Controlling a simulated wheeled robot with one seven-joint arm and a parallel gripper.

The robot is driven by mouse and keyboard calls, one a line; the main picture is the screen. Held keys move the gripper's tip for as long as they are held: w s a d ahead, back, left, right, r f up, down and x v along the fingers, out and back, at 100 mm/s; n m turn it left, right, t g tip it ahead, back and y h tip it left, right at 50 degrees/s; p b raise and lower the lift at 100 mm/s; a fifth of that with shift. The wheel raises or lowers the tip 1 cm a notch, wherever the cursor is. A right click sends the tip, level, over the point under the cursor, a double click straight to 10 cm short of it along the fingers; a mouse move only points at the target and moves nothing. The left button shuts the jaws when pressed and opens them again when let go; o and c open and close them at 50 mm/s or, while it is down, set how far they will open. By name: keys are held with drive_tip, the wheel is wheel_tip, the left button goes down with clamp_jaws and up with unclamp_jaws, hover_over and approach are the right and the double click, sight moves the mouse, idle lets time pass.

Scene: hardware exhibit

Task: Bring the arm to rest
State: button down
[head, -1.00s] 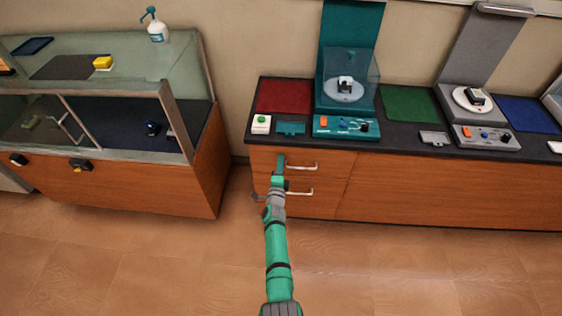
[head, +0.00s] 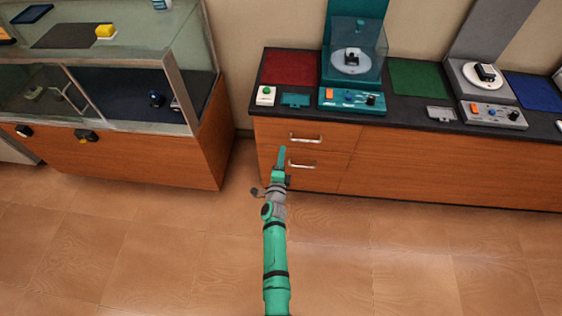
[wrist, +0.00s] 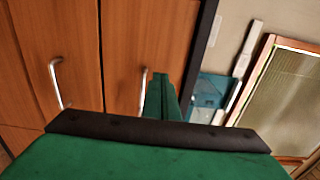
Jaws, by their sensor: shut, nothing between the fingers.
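My arm is green and grey and reaches up from the bottom of the head view. My gripper (head: 282,153) is shut and empty, in front of the wooden drawers of the right counter. In the head view its tip shows just left of the lower drawer handle (head: 302,165); whether it touches the drawer front cannot be told. In the wrist view my gripper (wrist: 163,88) shows as closed green fingers pointing toward the drawer fronts, with a handle (wrist: 143,88) close to their left.
The right counter (head: 440,160) carries two turntable devices (head: 352,98) (head: 491,112) and coloured mats. A glass display case (head: 110,75) with a wooden base stands at left. A narrow gap separates them. The tiled floor (head: 130,250) in front is free.

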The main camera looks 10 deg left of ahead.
drive_tip(key=shift+s+d, duration=0.15)
drive_tip(key=shift+s, duration=1.8)
drive_tip(key=s+d+n+g, duration=0.1)
drive_tip(key=s+d+n, duration=0.25)
drive_tip(key=s, duration=0.95)
drive_tip(key=s+d+n, duration=0.2)
drive_tip(key=s+n, duration=0.3)
drive_tip(key=s, duration=0.9)
drive_tip(key=s+d+r+n, duration=0.1)
drive_tip(key=s+r+n, duration=0.3)
drive_tip(key=s+r, duration=0.4)
drive_tip(key=s+d+r+n+g, duration=0.1)
drive_tip(key=s+r+n, duration=0.4)
drive_tip(key=s, duration=0.8)
wheel_tip(320, 180, up, 4)
drive_tip(key=shift+d+f+g+h, duration=0.1)
drive_tip(key=shift+d+g+h, duration=0.2)
drive_tip(key=shift+d, duration=0.3)
